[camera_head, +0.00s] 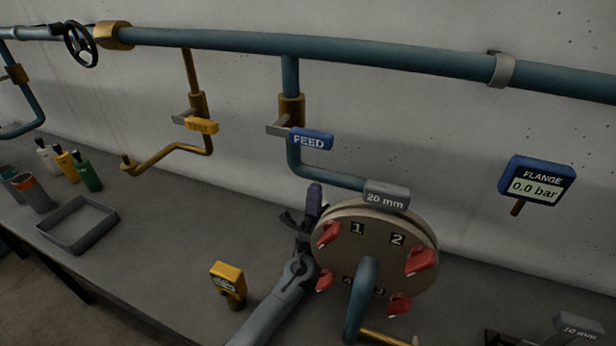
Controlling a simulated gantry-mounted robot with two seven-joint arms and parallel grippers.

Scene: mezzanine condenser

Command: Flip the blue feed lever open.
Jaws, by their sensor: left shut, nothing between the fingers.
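The blue feed lever (311,139), lettered FEED, sits at a brass valve body (291,103) on a teal pipe dropping from the overhead pipe. It points to the right, crosswise to the vertical pipe. A grey metal piece sticks out at the valve's left. My left gripper (314,198) is below the lever, beside the left edge of the round flange, with a purple piece pointing up. It is shut, empty and apart from the lever. My right gripper is not clearly in view.
The round flange (350,240) with red knobs and a grey 20 mm block (387,196) stands close to my left gripper. A yellow lever (201,125) hangs left of the feed lever. A yellow meter (228,284) and an empty tray (52,224) are on the bench.

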